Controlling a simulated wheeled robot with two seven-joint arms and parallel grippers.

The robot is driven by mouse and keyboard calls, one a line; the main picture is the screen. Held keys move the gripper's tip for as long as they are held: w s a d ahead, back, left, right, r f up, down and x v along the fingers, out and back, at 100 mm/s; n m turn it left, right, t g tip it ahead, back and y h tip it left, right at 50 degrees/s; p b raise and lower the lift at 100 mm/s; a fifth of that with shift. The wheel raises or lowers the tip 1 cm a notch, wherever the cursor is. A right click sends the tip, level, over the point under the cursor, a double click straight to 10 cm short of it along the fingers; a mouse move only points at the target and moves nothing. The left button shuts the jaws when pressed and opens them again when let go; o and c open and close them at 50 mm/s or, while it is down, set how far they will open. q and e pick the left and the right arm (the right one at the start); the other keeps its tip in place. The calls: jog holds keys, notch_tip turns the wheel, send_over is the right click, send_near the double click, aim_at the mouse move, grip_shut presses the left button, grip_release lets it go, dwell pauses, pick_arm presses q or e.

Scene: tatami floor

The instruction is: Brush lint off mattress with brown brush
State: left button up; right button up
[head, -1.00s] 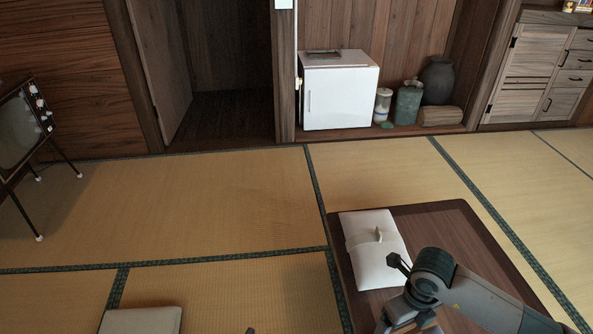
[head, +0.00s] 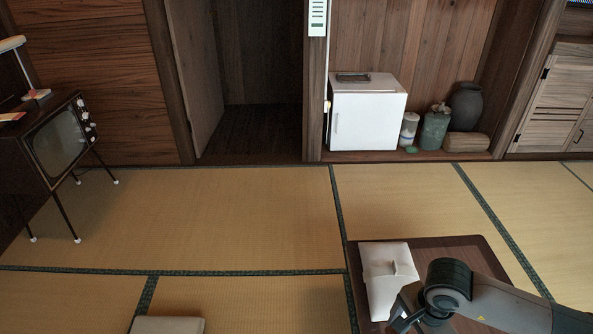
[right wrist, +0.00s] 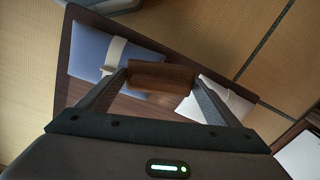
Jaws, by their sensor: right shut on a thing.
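In the right wrist view my right gripper (right wrist: 160,90) is shut on the brown brush (right wrist: 160,76), which lies crosswise between the fingertips. The brush is above the low wooden table; whether it touches anything is unclear. A pale pad (head: 388,262), possibly the mattress, lies on the table at its left side in the head view, beside my right gripper (head: 402,318). The wrist view shows a blue-grey pad (right wrist: 92,55) with a pale strap left of the brush and a white piece (right wrist: 215,98) to its right. No lint can be made out. My left gripper is out of view.
The dark low table (head: 455,247) stands on tatami at the lower right. A pale cushion-like thing (head: 168,325) lies at the bottom edge. A television (head: 60,140) on thin legs stands at left, a white fridge (head: 366,115) at the back. The middle floor is clear.

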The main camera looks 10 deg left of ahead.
jog(key=r+n+p, duration=0.2)
jog(key=r+n, duration=0.1)
jog(key=n, duration=0.1)
jog(key=s+r+n+p, duration=0.1)
jog(key=r+n+p, duration=0.1)
jog(key=r+n, duration=0.1)
jog(key=r+n+p, duration=0.3)
jog(key=n, duration=0.2)
jog(key=shift+s+r, duration=0.35)
jog(key=shift+s, duration=0.05)
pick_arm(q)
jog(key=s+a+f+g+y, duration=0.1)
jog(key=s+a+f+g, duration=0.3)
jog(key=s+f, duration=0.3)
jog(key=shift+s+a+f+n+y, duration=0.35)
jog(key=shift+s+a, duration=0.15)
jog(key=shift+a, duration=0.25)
pick_arm(e)
jog(key=shift+s+r+n, duration=0.1)
jog(key=shift+n, duration=0.4)
jog(key=shift+a, duration=0.1)
